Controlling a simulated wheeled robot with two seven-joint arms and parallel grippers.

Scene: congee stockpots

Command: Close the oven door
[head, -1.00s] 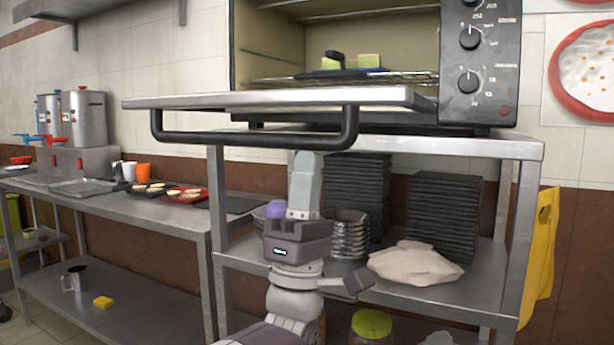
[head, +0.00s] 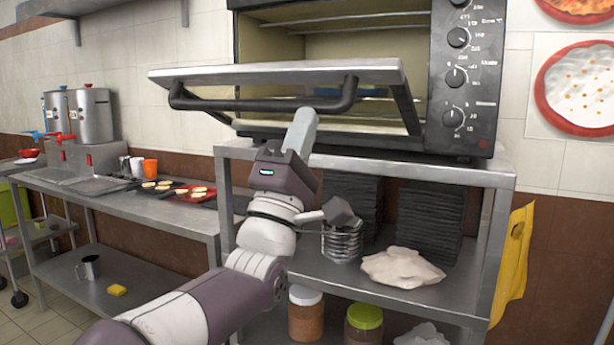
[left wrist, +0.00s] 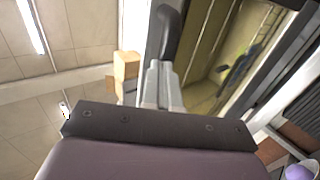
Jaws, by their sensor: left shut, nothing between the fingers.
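The oven (head: 470,75) stands on top of the steel shelf unit, with its chamber open to view. Its door (head: 280,74) is tilted partly up, hinged at the bottom. A black bar handle (head: 265,104) runs along the door's front edge. My left gripper (head: 303,115) is shut and empty, pointing up at the underside of the door just below the handle. In the left wrist view, the shut fingers (left wrist: 163,70) lie close to the dark handle (left wrist: 172,35); whether they touch it I cannot tell. My right gripper is not in view.
The steel shelf unit (head: 490,177) holds dark stacked trays (head: 428,222), a metal coil-like stack and a pale cloth (head: 402,266) below the oven. A counter (head: 120,205) with pots and food trays stands at left. A yellow cloth (head: 513,260) hangs at right.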

